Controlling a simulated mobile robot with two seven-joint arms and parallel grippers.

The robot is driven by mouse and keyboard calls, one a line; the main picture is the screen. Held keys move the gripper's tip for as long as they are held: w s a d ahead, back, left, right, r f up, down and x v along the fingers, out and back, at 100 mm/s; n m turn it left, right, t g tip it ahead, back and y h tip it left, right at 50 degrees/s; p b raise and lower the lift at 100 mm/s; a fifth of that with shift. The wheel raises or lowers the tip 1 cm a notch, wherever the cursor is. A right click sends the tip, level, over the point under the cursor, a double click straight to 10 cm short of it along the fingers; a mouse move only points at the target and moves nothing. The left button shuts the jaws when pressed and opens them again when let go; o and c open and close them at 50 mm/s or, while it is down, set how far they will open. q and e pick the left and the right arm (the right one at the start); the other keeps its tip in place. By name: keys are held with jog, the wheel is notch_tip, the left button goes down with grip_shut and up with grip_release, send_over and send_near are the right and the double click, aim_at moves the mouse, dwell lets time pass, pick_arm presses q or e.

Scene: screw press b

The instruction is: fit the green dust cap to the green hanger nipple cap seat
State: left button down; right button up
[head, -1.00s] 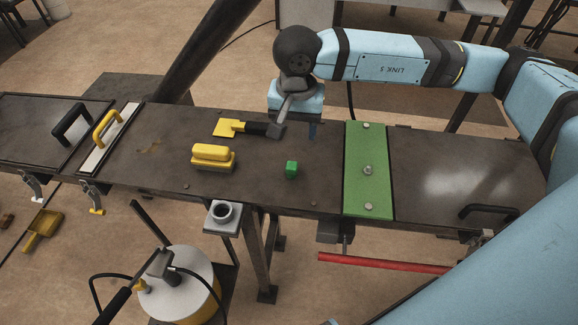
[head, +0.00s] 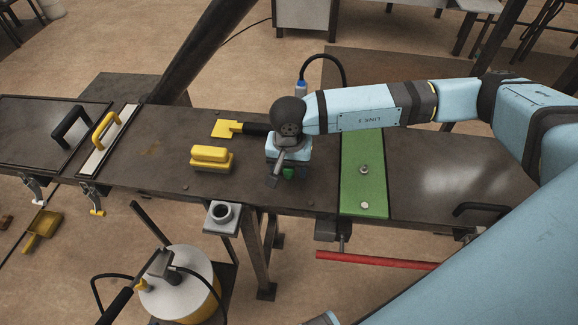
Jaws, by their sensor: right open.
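The green dust cap (head: 288,173) is a small green block on the dark bench top. It is partly hidden by my right gripper (head: 289,176), which is open and low over it, with a finger on the cap's left side. I cannot tell whether the fingers touch the cap. The green hanger (head: 362,188) is a green plate across the bench, right of the gripper. A small metal fitting (head: 364,170) at its middle looks like the nipple cap seat; another fitting is at its front end. The plate's far end is hidden by my arm. My left gripper is out of view.
A yellow-handled brush (head: 211,158) lies left of the gripper. A yellow scraper (head: 226,129) with a dark handle lies behind it. A grey socket bracket (head: 222,214) is at the front edge. A red bar (head: 375,260) is below the bench. The bench right of the green plate is mostly clear.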

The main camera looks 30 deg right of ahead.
jog(key=c, duration=1)
notch_tip(320, 180, up, 20)
jog(key=shift+b, duration=0.8)
